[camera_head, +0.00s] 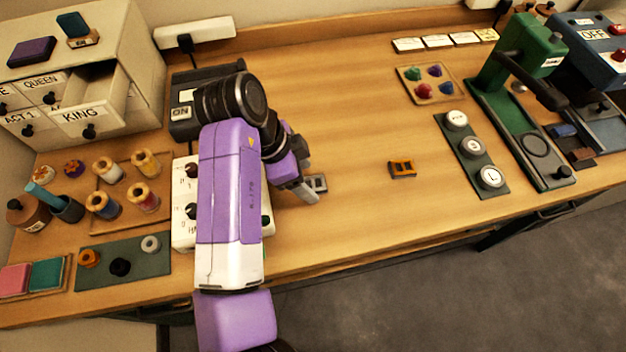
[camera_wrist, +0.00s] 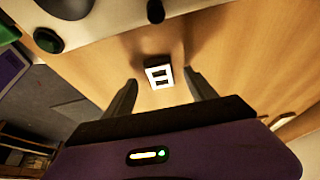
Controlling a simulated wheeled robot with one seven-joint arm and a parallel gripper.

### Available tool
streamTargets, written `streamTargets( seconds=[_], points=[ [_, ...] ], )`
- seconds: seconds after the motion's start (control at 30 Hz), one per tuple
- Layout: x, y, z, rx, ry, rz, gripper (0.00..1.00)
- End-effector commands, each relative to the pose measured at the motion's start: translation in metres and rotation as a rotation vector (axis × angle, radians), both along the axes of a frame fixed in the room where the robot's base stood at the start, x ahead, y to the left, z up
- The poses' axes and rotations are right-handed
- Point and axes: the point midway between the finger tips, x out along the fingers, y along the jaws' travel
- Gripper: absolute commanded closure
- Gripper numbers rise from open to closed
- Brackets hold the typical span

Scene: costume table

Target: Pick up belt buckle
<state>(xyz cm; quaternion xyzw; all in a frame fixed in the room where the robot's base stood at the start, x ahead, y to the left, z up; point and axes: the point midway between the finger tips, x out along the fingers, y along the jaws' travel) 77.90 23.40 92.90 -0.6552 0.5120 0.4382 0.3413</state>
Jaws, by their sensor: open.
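A small silver-grey buckle with two slots (camera_head: 319,183) lies on the wooden table just beyond my gripper's fingertips.
A white box with dark knobs (camera_head: 186,211) stands left of my gripper, partly hidden by my arm. A green board with white round buttons (camera_head: 463,139) and a green press (camera_head: 505,100) stand right. The table between (camera_head: 355,215) is mostly bare, with its front edge close.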

Motion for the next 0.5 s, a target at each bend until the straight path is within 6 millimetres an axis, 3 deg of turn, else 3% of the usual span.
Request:
streamTargets(
  seconds=[0.13,0.37,0.4,0.5],
  points=[
    [0.001,-0.006,-0.013,0.0,0.001,0.0,0.35],
    [0.001,-0.006,-0.015,0.0,0.0,0.0,0.35],
    [0.001,-0.006,-0.015,0.0,0.0,0.0,0.36],
    [0.002,-0.006,-0.015,0.0,0.0,0.0,0.56]
  ],
)
